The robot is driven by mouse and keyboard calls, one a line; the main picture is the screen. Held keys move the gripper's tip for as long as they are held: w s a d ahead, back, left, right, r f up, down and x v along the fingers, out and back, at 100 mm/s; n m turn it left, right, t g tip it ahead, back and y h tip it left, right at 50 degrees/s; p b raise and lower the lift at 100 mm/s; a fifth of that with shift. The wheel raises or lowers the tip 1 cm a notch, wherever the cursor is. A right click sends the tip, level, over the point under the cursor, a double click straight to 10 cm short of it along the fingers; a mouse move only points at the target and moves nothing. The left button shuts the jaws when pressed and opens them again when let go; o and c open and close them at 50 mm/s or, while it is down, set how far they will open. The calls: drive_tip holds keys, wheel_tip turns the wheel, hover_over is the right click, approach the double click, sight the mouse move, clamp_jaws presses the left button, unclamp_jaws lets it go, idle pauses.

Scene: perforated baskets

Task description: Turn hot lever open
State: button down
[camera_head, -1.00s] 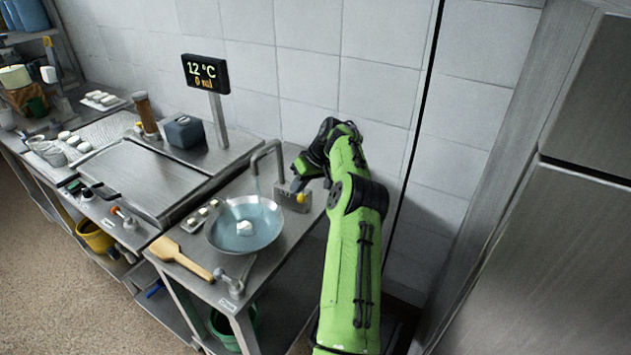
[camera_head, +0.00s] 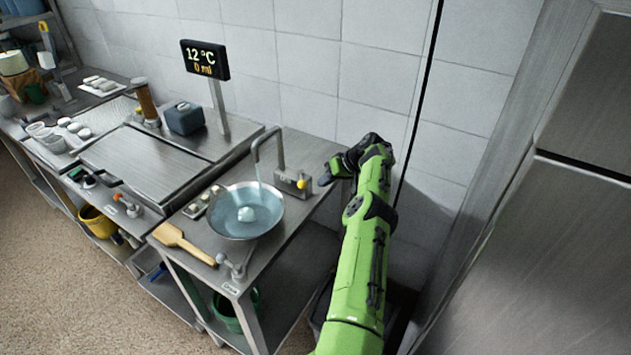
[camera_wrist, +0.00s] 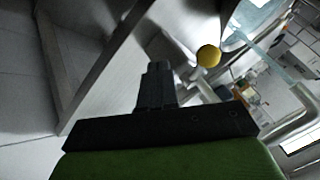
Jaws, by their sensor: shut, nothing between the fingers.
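The tap block (camera_head: 284,180) stands at the back of the sink counter, with a yellow knob (camera_head: 301,184) on its right side. The yellow knob also shows in the wrist view (camera_wrist: 208,56). Which lever is the hot one I cannot tell. A bent spout (camera_head: 268,138) runs a thin stream into a round metal basin (camera_head: 225,230) holding water and a pale lump. My gripper (camera_head: 325,180) is just right of the yellow knob, apart from it. In the wrist view its fingers (camera_wrist: 157,68) are together, empty, left of the knob.
A display (camera_head: 205,59) reads 12 °C and 0 ml. A wooden paddle (camera_head: 182,243) and a grey valve (camera_head: 235,264) lie near the counter's front edge. A tiled wall (camera_head: 375,70) is close behind my arm; a steel cabinet (camera_head: 560,240) stands at the right.

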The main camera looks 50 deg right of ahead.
sight(302, 180)
drive_tip(key=w+a, duration=0.1)
drive_tip(key=a, duration=0.2)
drive_tip(key=shift+w+r, duration=0.35)
drive_tip(key=shift+w, duration=0.05)
